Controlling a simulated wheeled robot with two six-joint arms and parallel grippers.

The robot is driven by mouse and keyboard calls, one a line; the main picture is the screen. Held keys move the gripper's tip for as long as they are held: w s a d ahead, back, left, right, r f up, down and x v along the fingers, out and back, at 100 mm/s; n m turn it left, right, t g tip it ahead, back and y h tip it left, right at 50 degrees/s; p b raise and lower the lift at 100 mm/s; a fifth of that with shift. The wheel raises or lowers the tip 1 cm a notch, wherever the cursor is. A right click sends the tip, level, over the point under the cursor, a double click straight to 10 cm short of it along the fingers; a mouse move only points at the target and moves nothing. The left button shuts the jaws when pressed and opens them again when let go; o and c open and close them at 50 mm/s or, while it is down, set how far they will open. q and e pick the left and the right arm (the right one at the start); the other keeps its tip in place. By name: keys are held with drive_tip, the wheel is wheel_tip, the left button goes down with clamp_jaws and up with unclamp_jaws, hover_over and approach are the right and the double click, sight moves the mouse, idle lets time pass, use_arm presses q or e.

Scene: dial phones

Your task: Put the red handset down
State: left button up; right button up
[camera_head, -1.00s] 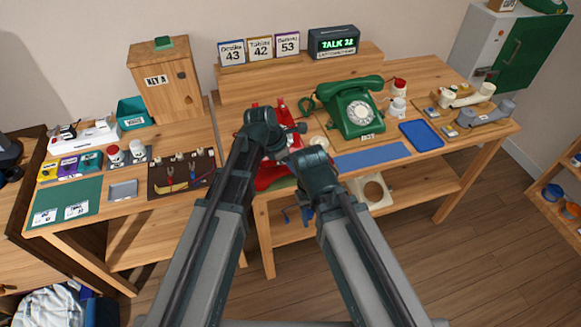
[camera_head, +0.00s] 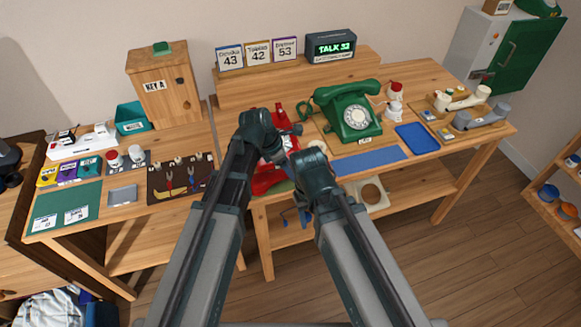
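Red parts of the red phone (camera_head: 270,181) show between and behind my two arms at the front of the right table. Another red piece (camera_head: 281,116) shows just above them. My arms cover most of this, so I cannot tell which red part is the handset, or whether it is held or resting. My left gripper (camera_head: 291,131) is over the red phone, its fingers mostly hidden. My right gripper (camera_head: 305,202) is low by the table's front edge, behind its own wrist. I cannot see whether either is open or shut.
A green dial phone (camera_head: 352,112) stands right of my grippers, with a blue strip (camera_head: 370,160) and a blue tray (camera_head: 417,138) near it. A lit display (camera_head: 331,46) and number cards stand on the shelf behind. A tool mat (camera_head: 181,178) lies left.

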use_arm(q)
drive_tip(key=p+v, duration=0.9)
drive_tip(key=v, duration=0.1)
drive_tip(key=shift+r, duration=0.3)
drive_tip(key=shift+s+a, duration=0.1)
drive_tip(key=shift+a, duration=0.05)
drive_tip(key=s+a+f+m+y, duration=0.15)
drive_tip(key=s+a+m, duration=0.4)
drive_tip(key=m, duration=0.55)
drive_tip(key=s+a+m+y, duration=0.35)
drive_tip(key=a+m, duration=0.35)
drive_tip(key=m, duration=0.3)
drive_tip(key=s+d+m+g, duration=0.1)
drive_tip(key=s+d+m, duration=0.3)
drive_tip(key=d, duration=0.7)
drive_tip(key=shift+s+g+y, duration=0.3)
drive_tip(key=shift+s, duration=0.75)
